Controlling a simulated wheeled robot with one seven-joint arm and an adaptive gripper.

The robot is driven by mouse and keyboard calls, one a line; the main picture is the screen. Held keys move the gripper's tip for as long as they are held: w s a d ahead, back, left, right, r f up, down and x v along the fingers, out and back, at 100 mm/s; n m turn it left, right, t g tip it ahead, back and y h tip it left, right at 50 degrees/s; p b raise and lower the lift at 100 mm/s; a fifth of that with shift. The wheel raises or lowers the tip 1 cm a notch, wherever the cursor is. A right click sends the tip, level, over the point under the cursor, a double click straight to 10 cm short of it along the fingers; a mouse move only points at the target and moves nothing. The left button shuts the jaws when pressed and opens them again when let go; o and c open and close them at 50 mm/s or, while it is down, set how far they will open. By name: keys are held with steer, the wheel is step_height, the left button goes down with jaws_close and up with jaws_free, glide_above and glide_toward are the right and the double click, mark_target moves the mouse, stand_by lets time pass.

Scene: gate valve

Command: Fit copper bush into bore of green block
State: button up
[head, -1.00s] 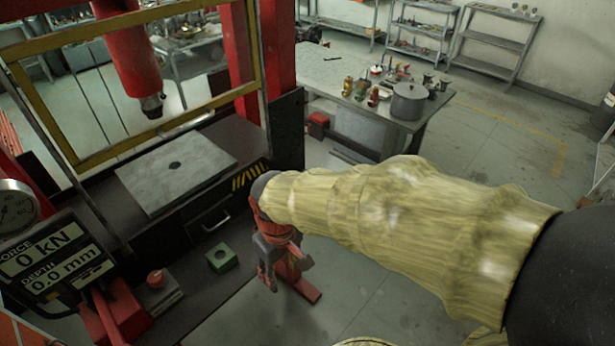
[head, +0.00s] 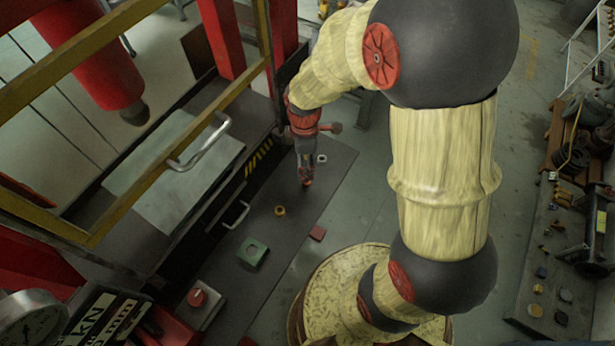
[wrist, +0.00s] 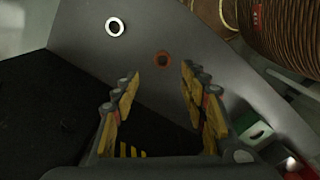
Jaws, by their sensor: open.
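The green block (head: 252,252) sits on the dark bench strip in front of the press, with a round bore in its top. It also shows at the lower right of the wrist view (wrist: 258,132), partly cut off by my gripper.
The press frame (head: 150,185) and handle (head: 200,145) stand to the left.

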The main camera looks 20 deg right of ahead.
mark_target(306, 182)
step_height(306, 182, down, 2)
steer(key=shift+w+f, duration=0.1)
steer(key=shift+f, duration=0.15)
steer(key=shift+s+f, duration=0.15)
steer(key=shift+f, duration=1.2)
steer(key=shift+s+f, duration=0.15)
steer(key=shift+f, duration=1.2)
steer(key=shift+c, duration=1.3)
steer(key=c, duration=0.8)
jaws_close()
